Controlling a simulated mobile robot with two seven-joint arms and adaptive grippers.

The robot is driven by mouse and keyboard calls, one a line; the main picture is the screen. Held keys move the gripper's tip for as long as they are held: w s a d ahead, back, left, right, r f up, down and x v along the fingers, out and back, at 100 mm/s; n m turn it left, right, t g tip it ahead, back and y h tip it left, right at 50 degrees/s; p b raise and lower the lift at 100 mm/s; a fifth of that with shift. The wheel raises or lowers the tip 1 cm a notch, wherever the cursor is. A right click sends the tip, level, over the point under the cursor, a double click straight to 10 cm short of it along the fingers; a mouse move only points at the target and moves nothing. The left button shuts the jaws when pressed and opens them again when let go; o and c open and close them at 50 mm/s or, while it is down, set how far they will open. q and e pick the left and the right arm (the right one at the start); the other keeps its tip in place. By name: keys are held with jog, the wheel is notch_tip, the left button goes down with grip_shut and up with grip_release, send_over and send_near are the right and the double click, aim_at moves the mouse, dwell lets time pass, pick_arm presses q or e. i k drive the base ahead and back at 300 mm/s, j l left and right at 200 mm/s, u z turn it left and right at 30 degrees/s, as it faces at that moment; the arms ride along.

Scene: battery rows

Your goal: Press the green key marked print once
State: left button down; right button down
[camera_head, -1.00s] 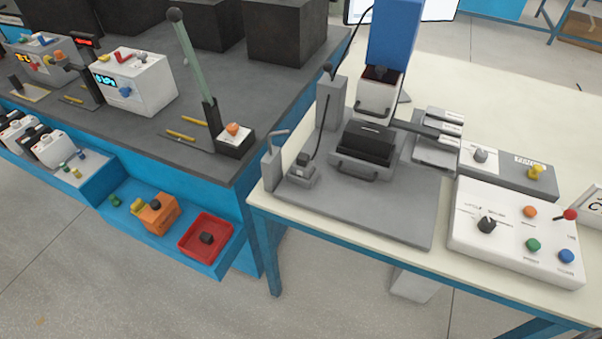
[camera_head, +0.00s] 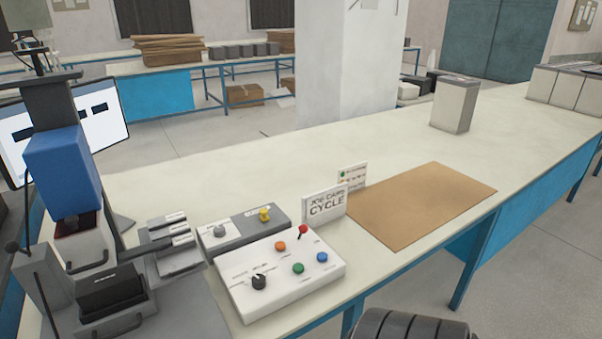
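A white control box (camera_head: 285,292) sits on the cream bench near its front edge. On its sloped top are a green key (camera_head: 298,268), an orange key (camera_head: 280,246), a blue key (camera_head: 322,257), a black knob (camera_head: 259,282) and a small red-topped lever (camera_head: 303,231). The green key is at the front middle, left of the blue key. The lettering on the box is too small to read.
A grey box with a yellow knob (camera_head: 264,214) stands behind the control box. A "JOB CARD CYCLE" sign (camera_head: 326,205) stands to its right rear. A press with a blue head (camera_head: 64,168) is at left. A brown mat (camera_head: 425,205) lies right.

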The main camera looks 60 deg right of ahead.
aim_at(298, 268)
jog(key=z, duration=1.85)
